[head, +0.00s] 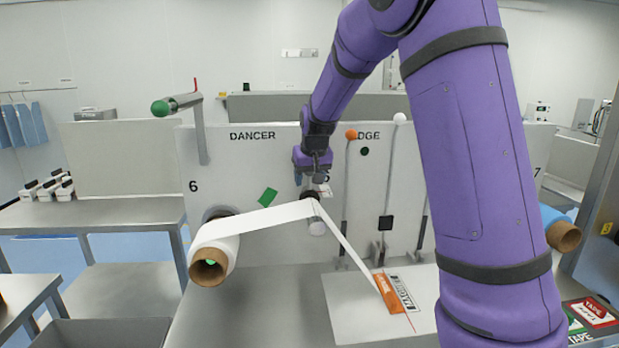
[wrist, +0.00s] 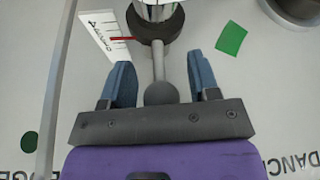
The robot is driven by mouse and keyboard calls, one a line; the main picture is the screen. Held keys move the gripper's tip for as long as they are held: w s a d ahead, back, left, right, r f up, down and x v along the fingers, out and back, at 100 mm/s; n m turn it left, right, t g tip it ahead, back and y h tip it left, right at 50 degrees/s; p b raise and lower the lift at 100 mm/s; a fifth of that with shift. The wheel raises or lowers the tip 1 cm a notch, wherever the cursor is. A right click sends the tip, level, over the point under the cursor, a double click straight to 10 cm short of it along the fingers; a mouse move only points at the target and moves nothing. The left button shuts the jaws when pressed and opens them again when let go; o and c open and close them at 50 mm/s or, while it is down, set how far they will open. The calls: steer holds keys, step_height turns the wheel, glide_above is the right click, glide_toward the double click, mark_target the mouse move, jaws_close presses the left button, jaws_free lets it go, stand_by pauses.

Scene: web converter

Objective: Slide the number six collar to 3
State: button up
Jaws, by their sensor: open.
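In the wrist view a dark round collar (wrist: 153,27) sits around a shiny shaft, with a grey lever ending in a ball knob (wrist: 160,93). My gripper (wrist: 161,78) is open, with one blue finger on each side of the lever; neither visibly grips it. In the head view my gripper (head: 312,182) is at the panel, right of the printed "6" (head: 193,186), mostly hiding the collar. I cannot read a number on the collar.
A white web (head: 270,216) runs from the cored roll (head: 215,257) over a roller (head: 317,226) to a plate (head: 370,300) below. A green square (head: 268,197) is on the panel left of my gripper. Upright levers with an orange knob (head: 351,134) and white knob (head: 399,118) stand to the right.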

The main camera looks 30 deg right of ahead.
jaws_close()
steer(key=shift+s+a, duration=0.2)
steer(key=shift+s, duration=0.3)
jaws_free()
steer(key=shift+r, duration=0.1)
steer(key=d+v, duration=0.1)
steer(key=v, duration=0.9)
steer(key=shift+a+r, duration=0.35)
steer(key=shift+a, duration=0.1)
steer(key=shift+s, duration=0.15)
